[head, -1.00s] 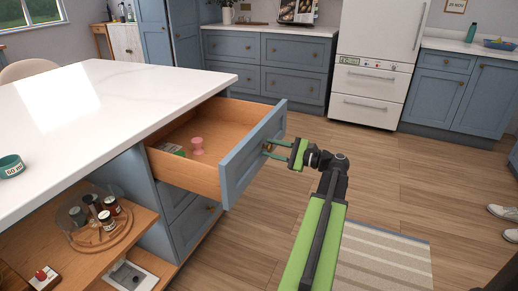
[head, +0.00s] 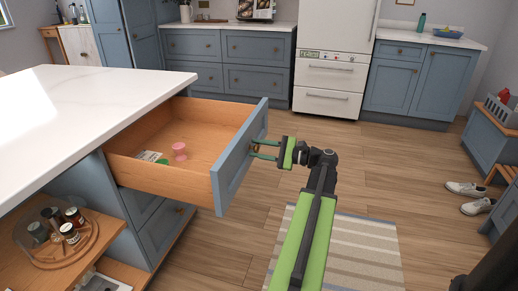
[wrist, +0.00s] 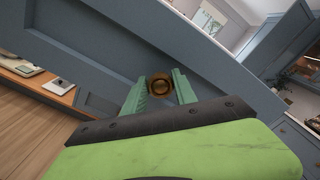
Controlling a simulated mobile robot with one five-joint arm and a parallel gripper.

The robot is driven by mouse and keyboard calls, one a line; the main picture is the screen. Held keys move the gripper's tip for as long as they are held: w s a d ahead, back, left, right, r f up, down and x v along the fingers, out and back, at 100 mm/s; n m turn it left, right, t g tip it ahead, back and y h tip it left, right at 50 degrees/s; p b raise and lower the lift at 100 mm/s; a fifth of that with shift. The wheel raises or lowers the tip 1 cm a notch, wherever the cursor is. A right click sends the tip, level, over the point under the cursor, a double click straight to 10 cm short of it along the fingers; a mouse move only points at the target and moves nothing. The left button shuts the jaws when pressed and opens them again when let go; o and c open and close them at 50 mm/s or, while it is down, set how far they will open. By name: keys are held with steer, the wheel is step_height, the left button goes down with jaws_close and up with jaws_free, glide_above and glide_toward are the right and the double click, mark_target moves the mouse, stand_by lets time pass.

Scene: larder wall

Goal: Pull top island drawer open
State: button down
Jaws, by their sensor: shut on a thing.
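The top island drawer (head: 240,155) has a blue front and a wooden box, and it stands well out from the island below the white worktop (head: 80,100). My gripper (head: 258,149) is at the outer face of the drawer front, its two green fingers on the round brass knob. In the wrist view the knob (wrist: 160,85) sits between the fingertips, and my gripper (wrist: 160,92) is shut on it. Inside the drawer lie a pink object (head: 180,151), a pale flat item (head: 149,156) and a small green thing.
Open shelves under the worktop hold a round wooden tray (head: 45,258) with several jars. A striped rug (head: 350,250) lies on the wooden floor at right. White shoes (head: 472,197) lie farther right. The floor between the drawer and the back cabinets is clear.

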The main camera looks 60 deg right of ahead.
steer(key=c, duration=1)
jaws_free()
steer(key=shift+w, duration=0.1)
steer(key=v, duration=1.7)
steer(key=shift+s, duration=0.2)
